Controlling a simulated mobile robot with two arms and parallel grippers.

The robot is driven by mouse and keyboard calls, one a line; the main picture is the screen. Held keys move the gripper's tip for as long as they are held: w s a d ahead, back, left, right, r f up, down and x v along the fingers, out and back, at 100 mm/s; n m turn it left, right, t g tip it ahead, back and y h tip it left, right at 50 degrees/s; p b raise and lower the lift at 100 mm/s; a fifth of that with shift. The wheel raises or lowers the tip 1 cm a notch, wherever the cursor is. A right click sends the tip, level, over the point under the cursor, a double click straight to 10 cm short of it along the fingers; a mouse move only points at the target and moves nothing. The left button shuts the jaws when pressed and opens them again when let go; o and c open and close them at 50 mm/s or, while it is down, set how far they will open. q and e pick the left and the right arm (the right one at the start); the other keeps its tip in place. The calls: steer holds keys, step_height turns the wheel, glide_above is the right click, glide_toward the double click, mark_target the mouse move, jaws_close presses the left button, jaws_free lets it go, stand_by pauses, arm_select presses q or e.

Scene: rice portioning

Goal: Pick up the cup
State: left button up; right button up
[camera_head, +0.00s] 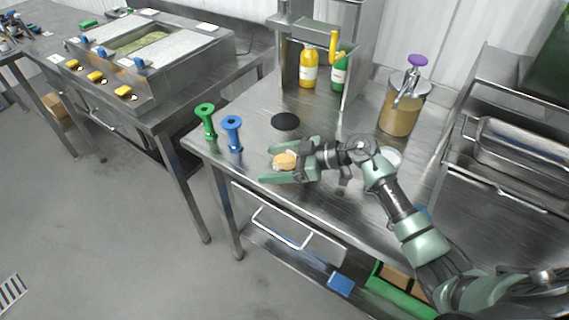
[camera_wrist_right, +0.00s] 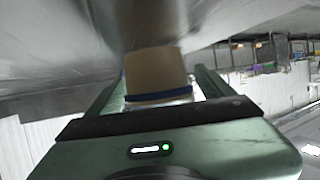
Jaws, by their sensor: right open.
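The cup (camera_head: 285,161) stands on the steel table near its front edge, with its tan top showing in the head view. In the right wrist view the cup (camera_wrist_right: 154,72) is tan with a dark blue band and sits between the two fingers. My right gripper (camera_head: 268,164) is open, with one green finger on each side of the cup. A gap shows beside the cup in the wrist view; I cannot tell if either finger touches it. My left gripper is not in view.
A blue spool-shaped holder (camera_head: 232,133) and a green one (camera_head: 206,121) stand left of the gripper. A black disc (camera_head: 285,121) lies behind it. Yellow (camera_head: 308,68) and green (camera_head: 340,73) bottles stand at the back.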

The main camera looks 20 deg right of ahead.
steer(key=c, duration=1.6)
